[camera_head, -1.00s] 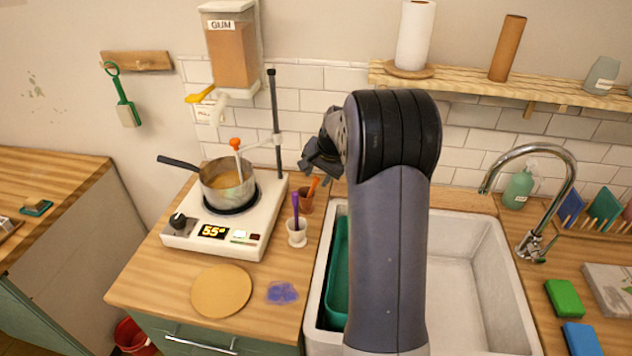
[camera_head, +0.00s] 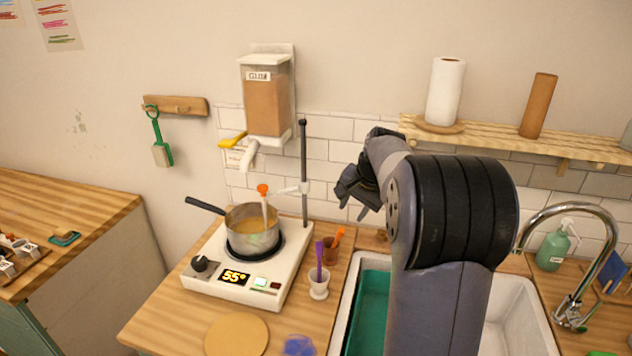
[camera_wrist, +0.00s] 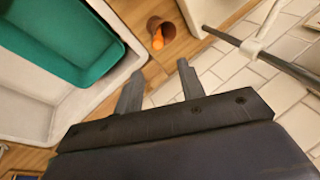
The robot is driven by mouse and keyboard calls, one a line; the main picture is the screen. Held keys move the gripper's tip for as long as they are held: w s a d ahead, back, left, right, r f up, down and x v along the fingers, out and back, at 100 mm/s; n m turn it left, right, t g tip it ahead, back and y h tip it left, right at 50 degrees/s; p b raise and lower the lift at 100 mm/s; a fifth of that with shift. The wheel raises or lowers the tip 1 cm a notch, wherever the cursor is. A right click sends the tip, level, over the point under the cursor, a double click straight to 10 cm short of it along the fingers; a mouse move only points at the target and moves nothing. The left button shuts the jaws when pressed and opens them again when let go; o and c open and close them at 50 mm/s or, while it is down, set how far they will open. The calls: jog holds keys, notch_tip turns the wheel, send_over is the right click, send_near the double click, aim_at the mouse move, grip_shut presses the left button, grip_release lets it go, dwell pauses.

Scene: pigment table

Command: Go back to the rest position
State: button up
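My gripper (camera_head: 352,204) is in the air in front of the tiled wall, to the right of the stand rod and above the brown cup. In the wrist view my gripper (camera_wrist: 158,82) has its two fingers apart, with nothing between them. My arm reaches up over the sink and hides part of it. The brown cup (camera_head: 330,252) with an orange-handled tool stands on the counter; it also shows beyond the fingertips in the wrist view (camera_wrist: 164,25).
A hot plate (camera_head: 236,284) reading 55 carries a pot (camera_head: 251,238). A white cup (camera_head: 318,288) with a purple tool stands beside it. The sink (camera_head: 515,318) holds a green tub (camera_head: 370,305). A wooden shelf (camera_head: 500,134), faucet (camera_head: 575,215) and gum dispenser (camera_head: 266,100) are around.

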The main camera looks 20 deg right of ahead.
aim_at(343, 228)
jog(key=p+x, duration=0.1)
jog(key=x, duration=1.1)
jog(key=shift+a+f, duration=0.1)
jog(key=shift+f, duration=0.25)
jog(key=shift+s+r+p, duration=0.1)
jog(key=shift+r+p, duration=0.35)
jog(key=shift+p, duration=0.05)
